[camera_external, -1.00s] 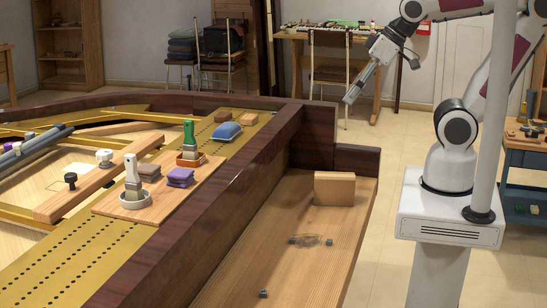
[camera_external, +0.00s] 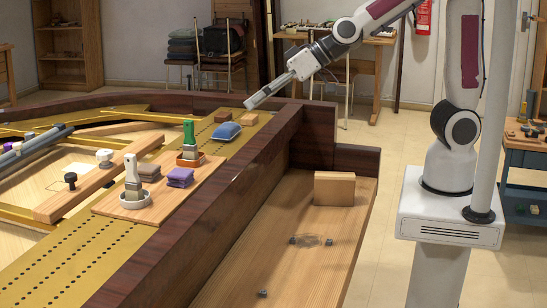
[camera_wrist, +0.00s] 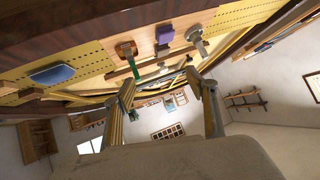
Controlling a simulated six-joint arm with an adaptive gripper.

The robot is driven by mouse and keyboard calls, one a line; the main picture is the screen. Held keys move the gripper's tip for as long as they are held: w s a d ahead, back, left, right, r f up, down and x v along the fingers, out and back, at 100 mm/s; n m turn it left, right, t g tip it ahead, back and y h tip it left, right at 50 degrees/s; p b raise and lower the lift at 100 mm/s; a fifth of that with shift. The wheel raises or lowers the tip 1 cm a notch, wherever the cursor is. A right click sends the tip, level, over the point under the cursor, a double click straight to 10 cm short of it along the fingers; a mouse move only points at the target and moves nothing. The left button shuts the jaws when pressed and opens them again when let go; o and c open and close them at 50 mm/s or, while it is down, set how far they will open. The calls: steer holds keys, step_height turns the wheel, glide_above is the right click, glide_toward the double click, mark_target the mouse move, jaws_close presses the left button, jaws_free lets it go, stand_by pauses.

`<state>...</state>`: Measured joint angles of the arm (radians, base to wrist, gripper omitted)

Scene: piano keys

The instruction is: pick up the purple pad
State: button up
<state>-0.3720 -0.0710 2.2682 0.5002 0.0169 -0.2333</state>
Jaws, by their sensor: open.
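The purple pad (camera_external: 180,177) lies on a light wooden board (camera_external: 148,208) on the gold plate. It looks like a small stack and sits between the green-handled brush (camera_external: 189,140) and the white-handled brush (camera_external: 132,178). In the wrist view the purple pad (camera_wrist: 165,34) shows near the top, between the two brushes. My gripper (camera_external: 250,104) is in the air at the far end of the piano rim, well apart from the pad. In the wrist view its two fingers (camera_wrist: 160,90) are spread with nothing between them.
A blue pad (camera_external: 226,131) lies behind the board. A grey block (camera_external: 148,171) lies beside the purple pad. The dark wooden rim (camera_external: 225,195) stands as a raised wall right of the pad. A wooden block (camera_external: 334,188) stands on the lower shelf.

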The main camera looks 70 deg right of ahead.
steer(key=w+a+f+t, duration=0.2)
steer(key=w+a+f, duration=0.3)
steer(key=w+a, duration=0.15)
steer(key=m+t+h, duration=0.1)
steer(key=h, duration=0.2)
glide_toward(183, 172)
steer(key=w, duration=0.3)
steer(key=shift+s+a+f+t+h, duration=0.1)
steer(key=shift+a+f+t+h, duration=0.4)
steer(key=shift+f, duration=0.3)
steer(key=shift+x, duration=1.3)
steer(key=shift+x, duration=2.55)
steer(key=shift+d+f, duration=0.15)
steer(key=shift+f, duration=0.05)
